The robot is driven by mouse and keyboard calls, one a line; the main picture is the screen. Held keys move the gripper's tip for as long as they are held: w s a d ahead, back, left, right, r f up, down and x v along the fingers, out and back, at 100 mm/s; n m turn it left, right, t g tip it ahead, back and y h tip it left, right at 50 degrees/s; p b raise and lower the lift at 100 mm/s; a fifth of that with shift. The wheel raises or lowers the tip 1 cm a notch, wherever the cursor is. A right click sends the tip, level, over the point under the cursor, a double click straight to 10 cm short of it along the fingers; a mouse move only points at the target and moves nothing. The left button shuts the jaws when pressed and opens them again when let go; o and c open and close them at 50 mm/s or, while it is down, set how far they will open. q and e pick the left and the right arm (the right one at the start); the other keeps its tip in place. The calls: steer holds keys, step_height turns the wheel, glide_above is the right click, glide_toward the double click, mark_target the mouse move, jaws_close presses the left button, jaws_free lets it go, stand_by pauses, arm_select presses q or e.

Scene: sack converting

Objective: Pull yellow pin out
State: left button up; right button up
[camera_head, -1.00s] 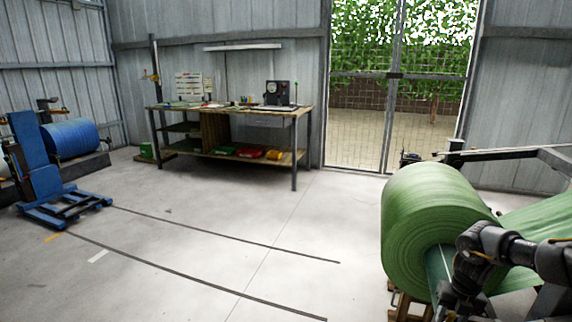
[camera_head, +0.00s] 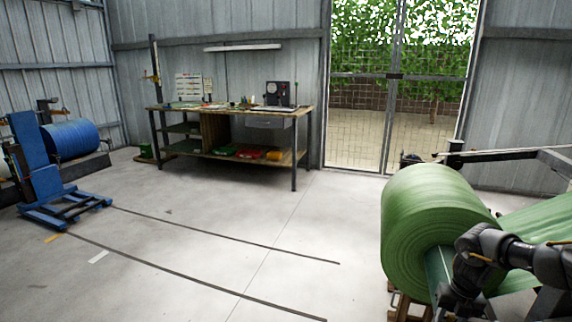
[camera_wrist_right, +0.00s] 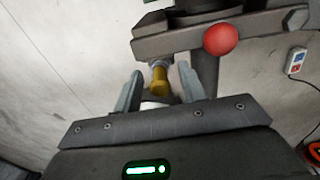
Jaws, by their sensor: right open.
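The yellow pin (camera_wrist_right: 160,82) shows in the right wrist view, its yellow knob pointing toward me from a silver collar under a dark metal bar (camera_wrist_right: 190,38). My right gripper (camera_wrist_right: 160,84) is open, with one finger on each side of the pin's knob. I cannot tell whether either finger touches it. In the head view my right arm (camera_head: 490,255) reaches in at the lower right in front of the green roll, and its fingers are hidden or too small to tell. My left gripper is not in view.
A red ball knob (camera_wrist_right: 220,39) sits on the bar, right of the pin. A large green roll (camera_head: 425,220) stands beside my right arm. A workbench (camera_head: 232,108) and a blue lift (camera_head: 45,180) stand farther off. The middle floor is clear.

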mark_target(452, 316)
steer(key=shift+p, duration=0.35)
stand_by(0.4)
jaws_close()
steer(key=shift+r, duration=0.1)
steer(key=shift+d+r+p, duration=0.1)
steer(key=shift+r+p, duration=2.75)
steer(key=shift+r, duration=0.05)
steer(key=shift+r, duration=0.1)
steer(key=shift+r+p, duration=0.4)
steer(key=shift+p, duration=0.2)
